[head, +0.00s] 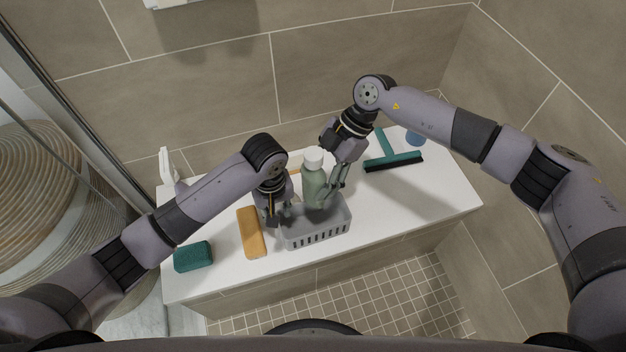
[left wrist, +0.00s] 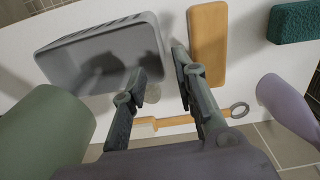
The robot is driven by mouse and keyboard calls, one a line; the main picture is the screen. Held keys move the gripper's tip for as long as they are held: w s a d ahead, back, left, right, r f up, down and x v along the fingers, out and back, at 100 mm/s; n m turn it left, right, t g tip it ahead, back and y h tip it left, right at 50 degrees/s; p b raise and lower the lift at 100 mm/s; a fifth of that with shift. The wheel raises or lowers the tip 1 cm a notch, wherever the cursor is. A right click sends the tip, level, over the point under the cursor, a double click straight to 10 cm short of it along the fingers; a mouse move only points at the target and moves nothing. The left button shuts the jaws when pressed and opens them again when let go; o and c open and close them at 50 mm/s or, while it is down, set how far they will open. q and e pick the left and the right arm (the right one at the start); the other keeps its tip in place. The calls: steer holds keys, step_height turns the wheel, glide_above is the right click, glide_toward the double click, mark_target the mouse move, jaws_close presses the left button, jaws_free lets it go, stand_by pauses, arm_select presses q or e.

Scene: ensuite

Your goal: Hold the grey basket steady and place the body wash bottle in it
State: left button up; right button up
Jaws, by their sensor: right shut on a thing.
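The grey basket (head: 325,234) stands on the white ledge; it also shows in the left wrist view (left wrist: 100,45). The green body wash bottle (head: 314,188) with a white cap is roughly upright over the basket's back part. Its base is hidden, so I cannot tell whether it touches the basket. It shows close up in the left wrist view (left wrist: 42,130). My right gripper (head: 332,192) is shut on the bottle from the right. My left gripper (head: 273,215) is at the basket's left end; its fingers (left wrist: 160,65) are apart, one on each side of the end wall.
An orange bar (head: 251,232) lies just left of the basket, with a dark green sponge (head: 193,256) farther left. A teal squeegee (head: 393,160) and a blue item (head: 415,138) lie at the back right. An orange ringed tool (left wrist: 160,122) and a purple item (left wrist: 285,105) are near my left gripper. The ledge's right end is clear.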

arm_select(q)
step_height(320, 180, down, 12)
steer(key=shift+r, duration=0.1)
stand_by(0.5)
steer(key=shift+c, duration=0.4)
jaws_close()
